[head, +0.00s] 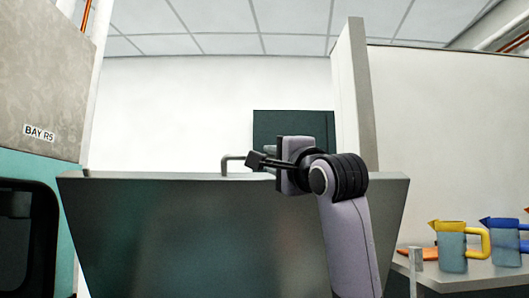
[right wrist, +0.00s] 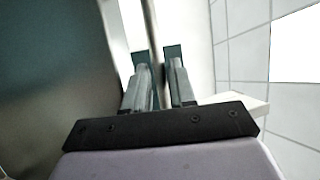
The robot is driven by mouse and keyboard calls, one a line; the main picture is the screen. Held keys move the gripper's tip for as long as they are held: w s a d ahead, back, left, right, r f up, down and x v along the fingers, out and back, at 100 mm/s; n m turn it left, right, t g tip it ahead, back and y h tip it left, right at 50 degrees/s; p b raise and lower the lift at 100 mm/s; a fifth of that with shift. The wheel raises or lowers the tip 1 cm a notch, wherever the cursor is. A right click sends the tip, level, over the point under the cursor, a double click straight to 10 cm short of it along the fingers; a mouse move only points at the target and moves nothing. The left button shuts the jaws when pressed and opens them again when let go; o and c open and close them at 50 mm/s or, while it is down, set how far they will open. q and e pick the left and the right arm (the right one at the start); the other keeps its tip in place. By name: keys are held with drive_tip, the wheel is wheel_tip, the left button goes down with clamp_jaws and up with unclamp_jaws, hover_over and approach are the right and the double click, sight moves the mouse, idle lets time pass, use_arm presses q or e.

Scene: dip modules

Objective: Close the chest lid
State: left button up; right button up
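The chest lid (head: 200,235) is a broad dark grey metal panel standing raised in the head view. A small bent handle (head: 226,163) sticks up at its top edge. My right gripper (head: 258,162) is at the lid's top edge, pointing left, close beside the handle; whether it touches cannot be told. In the right wrist view its two fingers (right wrist: 159,85) stand apart, with a thin grey bar showing between them. The lid (right wrist: 50,70) fills the left of that view. The chest's body is hidden. My left gripper is out of view.
A grey post (head: 357,90) and a dark green panel (head: 290,126) stand behind the lid. A "BAY R5" sign (head: 38,133) is on the left wall.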

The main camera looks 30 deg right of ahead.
sight(266, 176)
drive_tip(key=shift+p+x, duration=0.55)
drive_tip(key=shift+x, duration=1.35)
drive_tip(key=shift+f, duration=0.1)
clamp_jaws()
drive_tip(key=shift+f, duration=0.15)
